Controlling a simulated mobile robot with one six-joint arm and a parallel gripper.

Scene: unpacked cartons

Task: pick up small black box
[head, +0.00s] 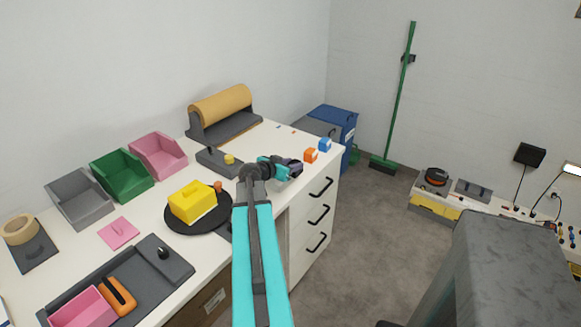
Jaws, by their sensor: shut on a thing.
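My gripper (285,168), teal and dark grey, is over the right part of the white counter, near its front edge. It is shut on a small black box (295,168), a dark item at the fingertips partly covered by the jaws. I cannot tell whether the box is clear of the counter top or still touching it.
An orange cube (311,155) and a blue cube (325,144) stand just right of my gripper. A black round plate (180,225) with a yellow block (193,201) is to the left. A paper roll (220,104) stands behind. Drawers (313,211) front the counter.

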